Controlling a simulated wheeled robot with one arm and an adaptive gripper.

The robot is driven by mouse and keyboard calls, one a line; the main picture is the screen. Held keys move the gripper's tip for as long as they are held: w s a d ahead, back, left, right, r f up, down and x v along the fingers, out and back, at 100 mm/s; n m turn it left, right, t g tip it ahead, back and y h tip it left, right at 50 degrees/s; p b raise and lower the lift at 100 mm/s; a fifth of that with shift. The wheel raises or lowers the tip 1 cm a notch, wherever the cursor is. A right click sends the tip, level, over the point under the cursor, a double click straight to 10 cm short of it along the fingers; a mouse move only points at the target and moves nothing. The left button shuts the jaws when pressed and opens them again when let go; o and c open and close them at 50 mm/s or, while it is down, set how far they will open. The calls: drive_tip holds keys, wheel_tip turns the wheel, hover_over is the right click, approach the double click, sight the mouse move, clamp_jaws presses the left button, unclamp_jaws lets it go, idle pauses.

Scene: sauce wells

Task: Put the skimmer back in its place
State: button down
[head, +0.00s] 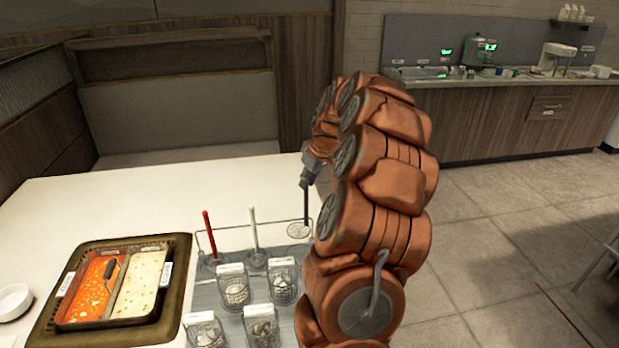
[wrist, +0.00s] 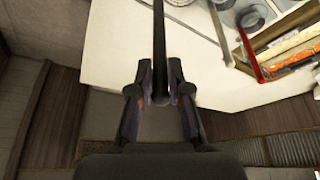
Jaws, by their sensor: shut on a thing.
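My gripper (head: 312,170) is shut on the dark handle of the skimmer (head: 306,208), which hangs roughly upright below it. The skimmer's round pale mesh head (head: 299,231) is at the right end of a wire rack (head: 278,222); I cannot tell whether it touches the rack or is still above its base. In the wrist view the dark handle (wrist: 158,35) runs between the two fingers of my gripper (wrist: 160,80). A red-handled utensil (head: 209,234) and a white-handled utensil (head: 254,230) stand in the rack to the left. My arm hides what lies to the right.
A two-part pot (head: 108,318) with red and cream contents sits in a brown-framed tray at the left. Several wire baskets (head: 236,292) with labels stand in front of the rack. A white bowl (head: 14,300) is at the far left. The white table (head: 120,205) is clear behind.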

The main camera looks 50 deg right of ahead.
wheel_tip(320, 180, down, 10)
drive_tip(key=b, duration=0.5)
drive_tip(key=shift+r, duration=0.2)
idle(0.5)
drive_tip(key=shift+f+b, duration=0.3)
drive_tip(key=shift+b, duration=0.45)
idle(0.4)
drive_tip(key=c, duration=1)
unclamp_jaws()
drive_tip(key=o, duration=0.8)
drive_tip(key=shift+c, duration=0.2)
drive_tip(key=shift+w+r, duration=0.1)
